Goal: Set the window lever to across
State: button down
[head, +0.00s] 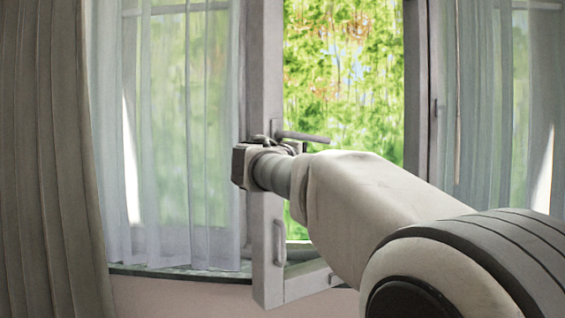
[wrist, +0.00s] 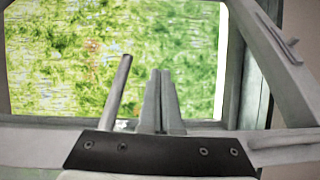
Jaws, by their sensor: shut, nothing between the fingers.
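The window lever (head: 305,137) is a grey bar on the window sash frame. In the head view it points right from its pivot, nearly level and tilting slightly down at its free end. In the wrist view the lever (wrist: 115,92) is a slanted rod just left of my gripper (wrist: 160,75). My gripper's fingers are shut together with nothing between them, and a narrow gap shows between them and the rod. In the head view my wrist is at the sash, just below the lever's pivot, and hides most of the fingers.
The window sash (head: 265,280) stands ajar, with its lower corner jutting into the room. A pull handle (head: 280,242) is below my wrist. Sheer curtains (head: 190,130) hang at both sides, and a heavy drape (head: 45,160) is at far left. Foliage shows through the glass.

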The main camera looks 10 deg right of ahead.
jog(key=s+a+f, duration=0.3)
jog(key=s+a, duration=0.3)
jog(key=s, duration=0.1)
jog(key=shift+a+f+p, duration=0.3)
jog(key=shift+f+p, duration=0.05)
jog(key=shift+s, duration=0.1)
